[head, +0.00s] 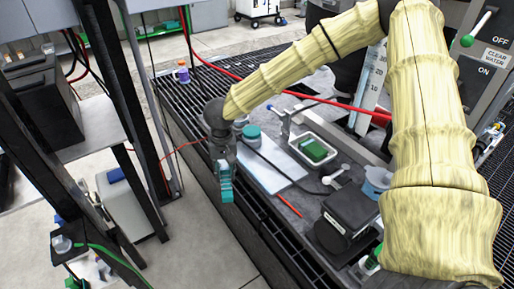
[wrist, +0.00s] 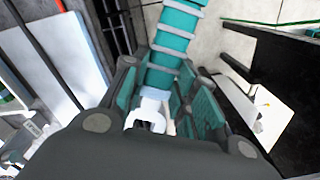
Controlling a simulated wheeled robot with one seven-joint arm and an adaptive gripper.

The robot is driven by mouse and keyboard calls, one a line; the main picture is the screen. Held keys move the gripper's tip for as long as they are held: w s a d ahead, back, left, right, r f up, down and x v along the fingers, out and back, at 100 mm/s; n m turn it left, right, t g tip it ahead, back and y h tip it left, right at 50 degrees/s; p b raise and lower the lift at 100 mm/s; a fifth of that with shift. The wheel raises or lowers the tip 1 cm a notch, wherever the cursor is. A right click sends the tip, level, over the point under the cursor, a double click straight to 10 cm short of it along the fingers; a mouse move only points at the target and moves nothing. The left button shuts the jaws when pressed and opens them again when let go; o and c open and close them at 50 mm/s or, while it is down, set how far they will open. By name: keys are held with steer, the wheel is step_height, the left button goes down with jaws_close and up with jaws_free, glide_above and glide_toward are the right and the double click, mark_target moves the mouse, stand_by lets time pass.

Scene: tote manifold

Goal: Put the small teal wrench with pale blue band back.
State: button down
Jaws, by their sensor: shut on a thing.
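My gripper (head: 222,155) hangs over the front-left edge of the dark work surface in the head view. In the wrist view my gripper (wrist: 160,105) is shut on the small teal wrench (wrist: 178,32). The wrench has a ribbed teal handle with pale rings that reaches away past the fingertips. Its pale blue band (wrist: 156,93) and white open jaw (wrist: 147,117) lie between the fingers, near the palm. In the head view the teal wrench (head: 226,186) points down below my gripper, with its upper part hidden by the fingers.
On the surface are a white tray with a green block (head: 313,150), a teal-lidded jar (head: 251,132), a black box (head: 350,208) and a red stick (head: 288,204). A black rack (head: 110,80) stands at left. Pale floor (head: 200,240) is clear below my gripper.

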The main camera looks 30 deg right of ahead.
steer(key=d+f+m+p, duration=0.1)
steer(key=d+m+p, duration=0.75)
steer(key=d, duration=0.45)
steer(key=f+b, duration=0.4)
steer(key=b, duration=0.1)
steer(key=w+f+b, duration=0.1)
steer(key=f+b, duration=0.1)
steer(key=shift+a+f, duration=0.1)
steer(key=shift+f, duration=0.3)
steer(key=shift+f, duration=0.65)
steer(key=c, duration=1.1)
jaws_free()
steer(key=shift+o, duration=0.2)
steer(key=shift+r, duration=0.1)
